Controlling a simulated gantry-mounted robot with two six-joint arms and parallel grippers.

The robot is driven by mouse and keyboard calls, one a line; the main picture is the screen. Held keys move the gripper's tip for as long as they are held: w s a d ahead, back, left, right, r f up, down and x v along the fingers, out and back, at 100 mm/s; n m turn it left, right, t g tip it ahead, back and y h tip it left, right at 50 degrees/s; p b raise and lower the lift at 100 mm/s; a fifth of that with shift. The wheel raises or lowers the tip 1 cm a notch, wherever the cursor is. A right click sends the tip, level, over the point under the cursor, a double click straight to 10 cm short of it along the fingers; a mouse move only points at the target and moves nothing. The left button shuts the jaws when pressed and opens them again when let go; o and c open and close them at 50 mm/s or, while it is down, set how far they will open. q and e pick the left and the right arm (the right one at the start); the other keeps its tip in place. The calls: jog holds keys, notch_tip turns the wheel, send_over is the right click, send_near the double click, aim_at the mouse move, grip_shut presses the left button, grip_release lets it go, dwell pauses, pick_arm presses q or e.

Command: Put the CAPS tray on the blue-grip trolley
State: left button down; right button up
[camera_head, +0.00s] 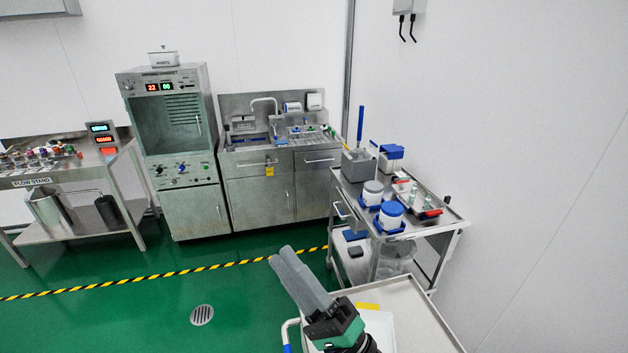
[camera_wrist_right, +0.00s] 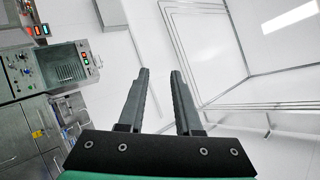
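A trolley (camera_head: 420,315) with a pale top stands at the bottom of the head view; its curved white handle carries a blue grip (camera_head: 286,347). A metal tray with red handles (camera_head: 428,203) holds small items on another steel trolley (camera_head: 452,222) behind it. I cannot read a CAPS label on it. My right gripper (camera_head: 280,256) is over the floor, left of the near trolley, apart from both trolleys. In the right wrist view its fingers (camera_wrist_right: 160,72) are apart with nothing between them. My left gripper is out of view.
The steel trolley also carries blue-and-white tubs (camera_head: 391,214) and a grey box (camera_head: 358,165). A washer cabinet (camera_head: 172,130), a sink unit (camera_head: 262,185) and a flow stand (camera_head: 85,170) line the back. The green floor is open at left.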

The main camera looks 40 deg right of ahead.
jog(key=s+r+n+t, duration=0.1)
jog(key=s+r+n, duration=0.2)
jog(key=r+n, duration=0.6)
jog(key=s+a+r+n+t+h, duration=0.1)
jog(key=s+r+n, duration=0.2)
jog(key=r+n, duration=0.6)
notch_tip(320, 180, up, 7)
jog(key=shift+s+a+n, duration=0.2)
jog(key=shift+s+n, duration=0.1)
jog(key=shift+s, duration=0.1)
